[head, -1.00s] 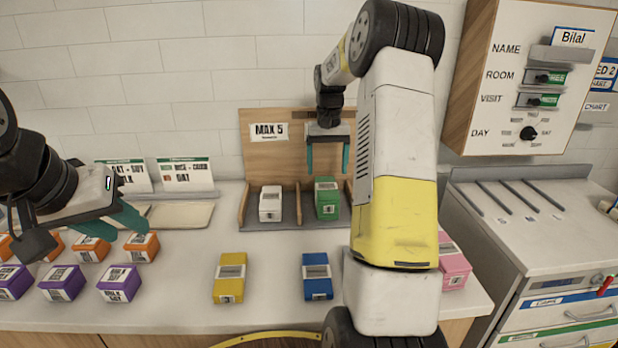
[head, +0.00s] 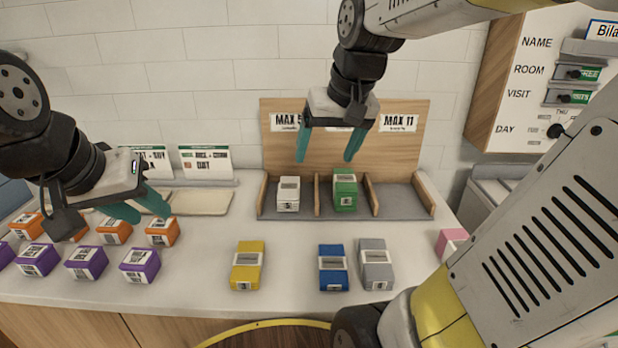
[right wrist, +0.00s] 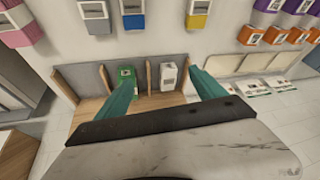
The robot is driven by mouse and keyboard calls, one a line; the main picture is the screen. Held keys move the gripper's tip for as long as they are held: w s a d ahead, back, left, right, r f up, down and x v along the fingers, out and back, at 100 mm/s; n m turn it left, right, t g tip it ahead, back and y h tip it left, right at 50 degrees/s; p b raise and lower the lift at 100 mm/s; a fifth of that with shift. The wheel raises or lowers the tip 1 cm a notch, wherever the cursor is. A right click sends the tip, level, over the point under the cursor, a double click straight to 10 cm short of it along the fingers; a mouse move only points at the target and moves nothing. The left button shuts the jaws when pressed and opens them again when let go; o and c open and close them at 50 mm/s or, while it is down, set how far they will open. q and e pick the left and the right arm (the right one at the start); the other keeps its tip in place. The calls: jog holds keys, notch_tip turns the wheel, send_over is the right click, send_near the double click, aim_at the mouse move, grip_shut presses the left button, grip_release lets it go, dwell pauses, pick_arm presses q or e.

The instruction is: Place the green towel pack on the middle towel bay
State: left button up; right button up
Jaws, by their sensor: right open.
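The green towel pack (head: 344,190) stands in the middle bay of the wooden bay rack (head: 420,192), between two dividers. It also shows in the right wrist view (right wrist: 127,78). A white pack (head: 288,194) stands in the left bay; the right bay is empty. My right gripper (head: 329,158) is open and empty, raised above and in front of the rack's back board, clear of the green pack. My left gripper (head: 147,211) hovers over the orange packs at the left, with its fingers apart and nothing seen between them.
Yellow (head: 247,265), blue (head: 333,267) and grey (head: 376,264) packs stand at the counter's front. Orange (head: 162,231) and purple (head: 140,265) packs fill the left. A pink pack (head: 451,243) is at the right, partly behind my arm. Counter between rack and front packs is clear.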

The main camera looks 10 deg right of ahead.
jog(key=s+a+f+t+y, duration=0.1)
jog(key=s+a+f, duration=0.1)
jog(key=s, duration=0.6)
jog(key=shift+s+a+f+n+t, duration=0.2)
jog(key=shift+s+a+n+t, duration=0.15)
jog(key=shift+a, duration=0.2)
jog(key=shift+w, duration=0.1)
